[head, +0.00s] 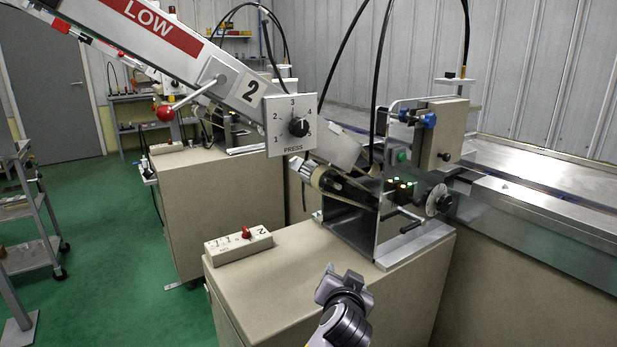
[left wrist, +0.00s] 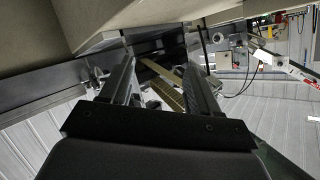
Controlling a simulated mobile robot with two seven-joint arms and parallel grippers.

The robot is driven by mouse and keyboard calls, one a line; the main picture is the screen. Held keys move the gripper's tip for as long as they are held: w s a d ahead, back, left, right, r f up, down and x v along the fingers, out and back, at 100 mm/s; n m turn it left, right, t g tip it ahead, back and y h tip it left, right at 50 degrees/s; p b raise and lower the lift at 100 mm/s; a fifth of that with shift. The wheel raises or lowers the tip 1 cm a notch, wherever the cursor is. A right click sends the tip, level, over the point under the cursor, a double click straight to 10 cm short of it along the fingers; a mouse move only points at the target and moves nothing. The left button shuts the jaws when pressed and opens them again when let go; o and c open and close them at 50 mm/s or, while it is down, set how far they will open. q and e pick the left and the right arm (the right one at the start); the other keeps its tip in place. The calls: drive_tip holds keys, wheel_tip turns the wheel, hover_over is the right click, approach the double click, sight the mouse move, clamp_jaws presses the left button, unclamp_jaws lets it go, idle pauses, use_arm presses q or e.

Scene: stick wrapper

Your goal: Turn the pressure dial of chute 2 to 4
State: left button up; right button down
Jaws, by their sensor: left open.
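The pressure dial (head: 299,127) is a black round knob on a white square plate (head: 279,141) marked PRESS, with numbers around it. I cannot tell clearly which number its pointer is on. The plate sits on the sloping chute (head: 184,45), beside a label with the number 2 (head: 247,91). My left gripper (head: 341,284) is low in front of the cabinet, below and to the right of the dial, well apart from it. In the left wrist view its two fingers (left wrist: 160,72) are spread with nothing between them. The dial is not clearly visible there.
A beige cabinet (head: 330,290) carries a switch box (head: 238,243) with a red knob and a metal machine (head: 360,215). A lever with a red ball (head: 165,113) sticks out left of the chute. Black cables hang behind the plate. Green floor is open at left.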

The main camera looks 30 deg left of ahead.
use_arm(q)
wheel_tip(320, 180, up, 14)
drive_tip(key=w+a+n+y+b, duration=0.2)
drive_tip(key=w+n+y+b, duration=0.1)
drive_tip(key=n+y, duration=0.2)
drive_tip(key=n+g+y+b, duration=0.4)
drive_tip(key=n+g+y, duration=0.15)
drive_tip(key=n, duration=0.25)
approach(302, 129)
drive_tip(key=a, duration=0.3)
drive_tip(key=x, duration=0.3)
drive_tip(key=w+x, duration=0.1)
drive_tip(key=x, duration=0.2)
drive_tip(key=shift+w+p, duration=0.1)
drive_tip(key=shift+p, duration=0.2)
drive_tip(key=c, duration=1)
